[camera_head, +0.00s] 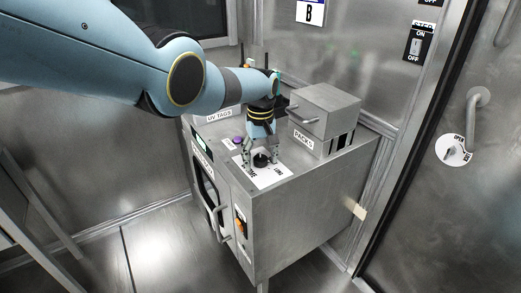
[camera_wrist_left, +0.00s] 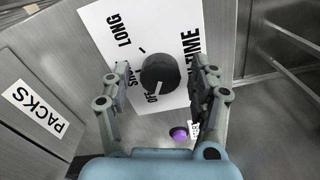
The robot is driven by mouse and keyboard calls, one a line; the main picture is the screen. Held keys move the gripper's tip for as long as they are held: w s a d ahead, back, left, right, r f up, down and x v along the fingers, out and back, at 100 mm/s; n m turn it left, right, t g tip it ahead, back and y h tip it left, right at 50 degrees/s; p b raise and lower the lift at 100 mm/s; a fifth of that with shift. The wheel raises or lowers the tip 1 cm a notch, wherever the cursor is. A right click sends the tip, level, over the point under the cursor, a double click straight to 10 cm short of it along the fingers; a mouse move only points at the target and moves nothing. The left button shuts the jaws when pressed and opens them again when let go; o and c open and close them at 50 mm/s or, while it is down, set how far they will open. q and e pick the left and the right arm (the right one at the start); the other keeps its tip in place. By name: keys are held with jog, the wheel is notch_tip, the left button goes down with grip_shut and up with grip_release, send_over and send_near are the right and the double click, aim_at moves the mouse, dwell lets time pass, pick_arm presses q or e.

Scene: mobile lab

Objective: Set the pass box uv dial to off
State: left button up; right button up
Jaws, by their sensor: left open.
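The pass box (camera_head: 305,215) is a steel cabinet. On its top, a white plate (camera_head: 272,176) carries the black round UV dial (camera_head: 260,160). In the left wrist view the dial (camera_wrist_left: 160,73) sits on the plate marked UV TIME, LONG and OFF, with another label partly hidden by a finger. My left gripper (camera_head: 261,157) points down over the plate. Its fingers are open, one on each side of the dial, with visible gaps in the wrist view (camera_wrist_left: 161,74). My right gripper is not in view.
A purple button (camera_head: 238,141) sits close to the plate. A steel drawer box labelled PACKS (camera_head: 324,108) stands behind it, and a UV TAGS holder (camera_head: 217,115) is at the back left. The front has a door handle (camera_head: 220,222) and an orange switch (camera_head: 240,224).

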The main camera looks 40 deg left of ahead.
aim_at(261, 157)
pick_arm(q)
notch_tip(261, 157, up, 12)
dwell(0.5)
jog(key=shift+f, duration=0.1)
